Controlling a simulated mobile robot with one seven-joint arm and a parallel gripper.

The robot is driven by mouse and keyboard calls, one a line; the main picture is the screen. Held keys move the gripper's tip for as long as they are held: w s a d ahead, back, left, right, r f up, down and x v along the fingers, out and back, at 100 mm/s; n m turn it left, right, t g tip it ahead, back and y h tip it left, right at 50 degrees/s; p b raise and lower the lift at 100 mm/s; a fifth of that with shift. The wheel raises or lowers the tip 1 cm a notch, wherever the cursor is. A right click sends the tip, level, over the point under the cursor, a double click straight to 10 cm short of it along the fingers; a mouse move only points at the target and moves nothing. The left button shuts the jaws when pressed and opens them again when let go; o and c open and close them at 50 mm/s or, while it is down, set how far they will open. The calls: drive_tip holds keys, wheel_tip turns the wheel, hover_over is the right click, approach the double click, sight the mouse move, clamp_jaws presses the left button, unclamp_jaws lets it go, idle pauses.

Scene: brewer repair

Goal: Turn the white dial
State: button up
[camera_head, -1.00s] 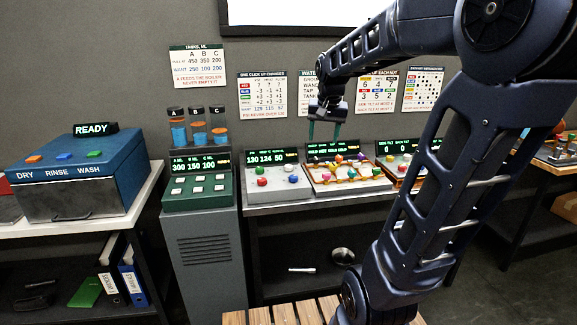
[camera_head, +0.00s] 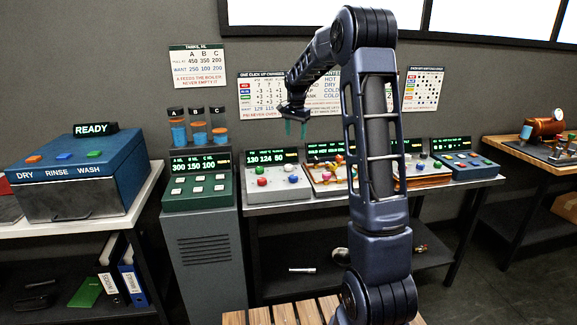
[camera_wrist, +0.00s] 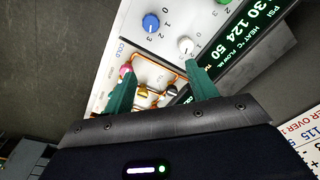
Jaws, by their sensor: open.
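The white dial (camera_wrist: 186,45) is a small round knob on a pale panel (camera_wrist: 130,22) with printed numbers around it, seen in the wrist view. In the head view this pale panel (camera_head: 276,194) stands on the grey bench with its display reading 130 124 50. My gripper (camera_head: 296,132) is open and empty, its green fingers hanging above this panel. In the wrist view my gripper (camera_wrist: 160,68) shows the white dial just beyond the right fingertip. A gap to the dial remains in the head view; contact is not visible.
A blue dial (camera_wrist: 151,22) and a pink-red knob (camera_wrist: 125,71) show in the wrist view. A green button box (camera_head: 198,190) stands left of the panel. Wired panels (camera_head: 325,180) stand to its right, partly behind my arm. Instruction sheets hang on the wall behind.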

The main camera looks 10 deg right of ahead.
drive_tip(key=m, duration=0.2)
hover_over(289, 165)
wheel_tip(289, 165, down, 8)
drive_tip(key=f, duration=0.1)
drive_tip(key=shift+g, duration=0.4)
wheel_tip(289, 165, down, 10)
drive_tip(key=shift+s+a+f, duration=0.15)
drive_tip(key=shift+f, duration=0.1)
drive_tip(key=c, duration=1)
